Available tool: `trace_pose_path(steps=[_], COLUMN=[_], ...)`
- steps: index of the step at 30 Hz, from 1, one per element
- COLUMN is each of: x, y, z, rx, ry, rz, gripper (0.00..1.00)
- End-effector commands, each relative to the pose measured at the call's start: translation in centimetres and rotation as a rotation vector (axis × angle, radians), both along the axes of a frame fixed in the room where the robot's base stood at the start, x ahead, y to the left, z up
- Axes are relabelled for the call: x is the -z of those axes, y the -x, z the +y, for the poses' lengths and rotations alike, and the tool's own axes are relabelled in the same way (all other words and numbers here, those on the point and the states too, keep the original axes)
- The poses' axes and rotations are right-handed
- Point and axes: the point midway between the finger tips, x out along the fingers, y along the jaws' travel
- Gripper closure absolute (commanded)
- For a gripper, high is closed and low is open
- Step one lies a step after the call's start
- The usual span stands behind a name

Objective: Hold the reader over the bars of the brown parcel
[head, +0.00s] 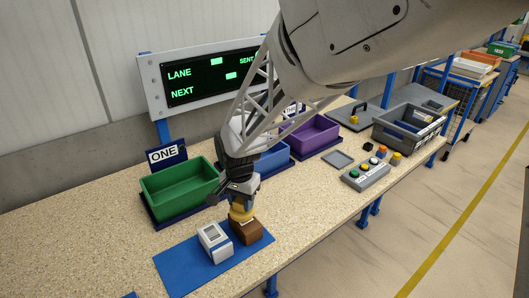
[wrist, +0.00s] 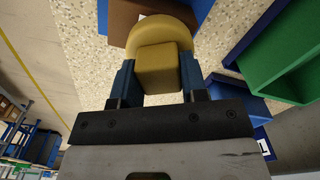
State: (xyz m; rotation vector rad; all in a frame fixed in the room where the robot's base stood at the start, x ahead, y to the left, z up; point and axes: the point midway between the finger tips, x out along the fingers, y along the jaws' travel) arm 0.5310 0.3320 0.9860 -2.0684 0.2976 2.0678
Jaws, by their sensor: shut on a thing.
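My gripper (head: 240,195) points down over the front of the table and is shut on a yellow reader (head: 240,213). In the wrist view the reader (wrist: 158,68) sits between the two blue fingers (wrist: 157,82), its rounded head away from the palm. The brown parcel (head: 250,232) stands on the blue mat (head: 183,274), right below the reader. The reader overlaps its top in the head view, so I cannot tell whether they touch. Part of the brown parcel (wrist: 122,20) also shows beyond the reader in the wrist view. Its bars are not visible.
Behind are a green bin (head: 180,190), a blue bin (head: 272,160) and a purple bin (head: 310,134). A button box (head: 366,174) and grey crate (head: 407,130) are right. The table's left is clear.

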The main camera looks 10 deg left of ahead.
Motion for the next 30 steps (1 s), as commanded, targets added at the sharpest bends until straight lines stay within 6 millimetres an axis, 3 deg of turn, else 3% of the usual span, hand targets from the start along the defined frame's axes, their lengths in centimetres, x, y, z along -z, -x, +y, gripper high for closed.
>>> trace_pose_path(steps=[30], x=[0.75], y=[0.01], z=[-0.01], rx=[0.000], ry=[0.000], rz=[0.000], gripper=[0.79])
